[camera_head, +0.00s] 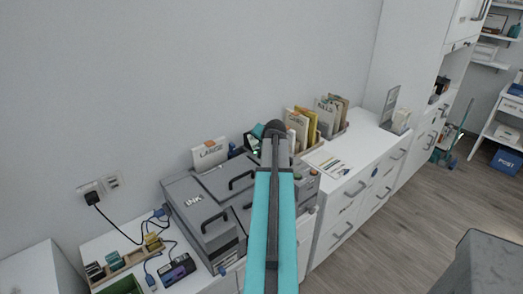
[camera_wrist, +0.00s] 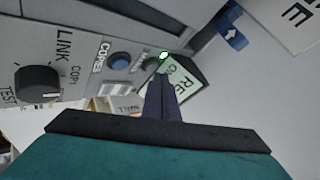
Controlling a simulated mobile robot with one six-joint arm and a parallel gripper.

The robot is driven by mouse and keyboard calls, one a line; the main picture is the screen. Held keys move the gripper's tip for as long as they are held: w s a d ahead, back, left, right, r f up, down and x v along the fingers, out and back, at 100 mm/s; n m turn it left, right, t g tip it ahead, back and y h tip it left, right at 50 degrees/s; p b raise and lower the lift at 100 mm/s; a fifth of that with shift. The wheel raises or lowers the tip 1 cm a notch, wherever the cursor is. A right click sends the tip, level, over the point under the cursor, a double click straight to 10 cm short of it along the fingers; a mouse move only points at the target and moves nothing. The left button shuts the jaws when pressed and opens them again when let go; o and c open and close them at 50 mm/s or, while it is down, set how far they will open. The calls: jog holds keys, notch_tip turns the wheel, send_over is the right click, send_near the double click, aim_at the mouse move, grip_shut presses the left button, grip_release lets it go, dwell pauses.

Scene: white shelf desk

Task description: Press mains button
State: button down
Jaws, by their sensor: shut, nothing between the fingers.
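No button in view can be read as marked mains. In the wrist view, my gripper (camera_wrist: 161,82) is shut and empty, its dark fingertips near a grey machine panel (camera_wrist: 75,65). Just beyond the tips are a small lit green light (camera_wrist: 163,55) and a green display (camera_wrist: 185,78) partly hidden by the fingers. A round blue button (camera_wrist: 120,60) sits left of the tips, beside a "COPIES" label. A black knob (camera_wrist: 38,82) is further left, near "LINK", "COPY" and "TEST". I cannot tell whether the tips touch anything. In the head view, my arm hides part of the grey machine (camera_head: 205,215).
A wall socket (camera_head: 100,189) holds a black plug with a cable. Small devices and a wooden holder (camera_head: 130,262) stand front left. File boxes (camera_head: 325,115) and a sign stand (camera_head: 390,108) are on the white cabinet (camera_head: 370,150). Floor is open at right.

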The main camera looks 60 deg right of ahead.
jog(key=shift+r, duration=0.1)
jog(key=shift+r+p, duration=1.6)
jog(key=shift+r, duration=1.35)
